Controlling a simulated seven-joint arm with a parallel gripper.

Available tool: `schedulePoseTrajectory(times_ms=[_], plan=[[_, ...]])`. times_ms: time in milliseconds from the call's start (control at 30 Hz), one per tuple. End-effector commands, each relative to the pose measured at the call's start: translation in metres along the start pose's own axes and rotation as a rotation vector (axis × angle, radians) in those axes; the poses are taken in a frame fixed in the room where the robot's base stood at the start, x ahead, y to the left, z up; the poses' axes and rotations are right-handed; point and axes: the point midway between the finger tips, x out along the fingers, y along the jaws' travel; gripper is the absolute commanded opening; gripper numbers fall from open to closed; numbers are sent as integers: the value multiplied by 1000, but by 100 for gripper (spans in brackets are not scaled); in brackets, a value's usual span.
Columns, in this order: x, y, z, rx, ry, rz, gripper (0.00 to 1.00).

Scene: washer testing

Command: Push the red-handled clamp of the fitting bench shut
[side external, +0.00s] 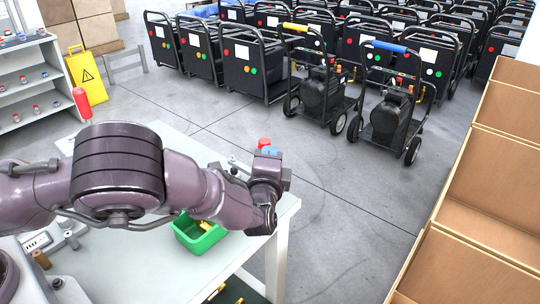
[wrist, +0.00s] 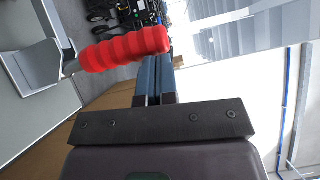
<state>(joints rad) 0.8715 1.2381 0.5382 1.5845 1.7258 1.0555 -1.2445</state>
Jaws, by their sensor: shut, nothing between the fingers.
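The clamp's red ribbed handle (wrist: 125,48) is large in the wrist view, on a grey metal lever (wrist: 70,68) at its left. In the side view a red handle (side external: 264,142) shows just behind my gripper (side external: 271,151), near the far right corner of the white bench (side external: 150,262). My gripper's blue fingers (wrist: 160,60) are shut together and empty, right beside the handle's free end. I cannot tell whether they touch it. The clamp's lower part is mostly hidden by my wrist in the side view.
Another red handle (side external: 82,103) stands upright at the bench's left end. A green bin (side external: 200,236) with yellow parts sits near the bench's front edge. Cardboard boxes (side external: 475,215) stand at the right. Black wheeled machines (side external: 320,88) fill the floor behind; open floor lies between.

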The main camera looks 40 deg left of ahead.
Motion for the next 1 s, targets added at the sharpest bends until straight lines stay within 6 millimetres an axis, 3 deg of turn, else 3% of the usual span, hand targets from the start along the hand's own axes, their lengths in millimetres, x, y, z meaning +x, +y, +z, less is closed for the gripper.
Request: schedulePoseTrajectory(times_ms=[167,367,700,1000], plan=[[-4,-2,-4,0,-5,-3,0],[-34,-5,-31,-2,2,0,0],[-108,-9,-29,0,2,0,0],[-128,-10,-28,2,0,1,0]])
